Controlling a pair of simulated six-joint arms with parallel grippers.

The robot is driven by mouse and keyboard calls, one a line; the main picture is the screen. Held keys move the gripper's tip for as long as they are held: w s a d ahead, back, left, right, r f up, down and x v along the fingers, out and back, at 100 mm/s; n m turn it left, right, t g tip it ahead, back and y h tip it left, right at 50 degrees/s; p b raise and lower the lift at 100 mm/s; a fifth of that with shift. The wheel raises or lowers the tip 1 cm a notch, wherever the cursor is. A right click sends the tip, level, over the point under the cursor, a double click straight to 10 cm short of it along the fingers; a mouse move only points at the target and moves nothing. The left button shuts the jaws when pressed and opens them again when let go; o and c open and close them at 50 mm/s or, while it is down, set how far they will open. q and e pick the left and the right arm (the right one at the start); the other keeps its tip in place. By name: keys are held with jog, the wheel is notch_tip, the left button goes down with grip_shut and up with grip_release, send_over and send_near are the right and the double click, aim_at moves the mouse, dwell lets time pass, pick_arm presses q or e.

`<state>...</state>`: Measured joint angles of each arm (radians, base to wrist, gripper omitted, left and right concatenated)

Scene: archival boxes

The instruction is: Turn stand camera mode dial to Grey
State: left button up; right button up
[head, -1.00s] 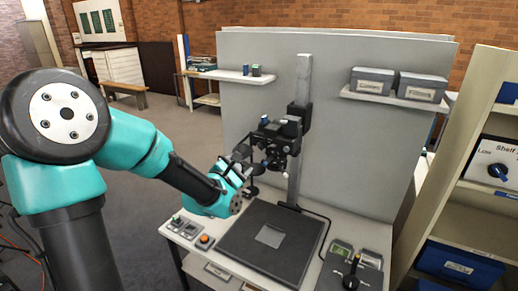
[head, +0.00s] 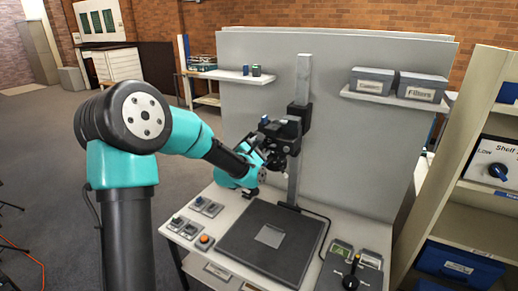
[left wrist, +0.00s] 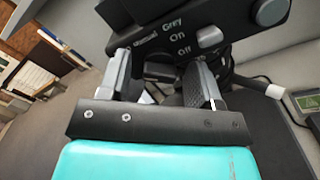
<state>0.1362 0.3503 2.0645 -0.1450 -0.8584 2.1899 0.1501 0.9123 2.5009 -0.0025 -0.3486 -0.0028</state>
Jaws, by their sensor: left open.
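The stand camera (head: 285,132) is a black body mounted on a grey column above the copy table. In the left wrist view its dark face (left wrist: 240,24) carries the white words Grey, On and Off. A light grey knob (left wrist: 209,37) sits right of these words, and a larger round grey knob (left wrist: 271,11) is at the upper right. I cannot tell which of them is the mode dial or its setting. My left gripper (left wrist: 160,76) is open just below the camera face, with its fingers apart. In the head view the left gripper (head: 264,158) is beside the camera, partly hidden.
A black baseboard (head: 245,248) with a pale sheet (head: 270,236) lies below the camera. Small control boxes (head: 205,206) and an orange button (head: 204,239) are left of it. A black lever (head: 352,270) stands at right. A grey panel (head: 370,150) closes the back.

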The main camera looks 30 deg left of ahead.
pick_arm(q)
jog(key=c, duration=0.9)
jog(key=shift+c, duration=0.2)
jog(key=shift+m, duration=0.6)
jog(key=m, duration=0.3)
jog(key=shift+m, duration=0.3)
jog(key=m, duration=1)
jog(key=shift+m, duration=0.4)
jog(key=m, duration=0.4)
jog(key=shift+m, duration=0.3)
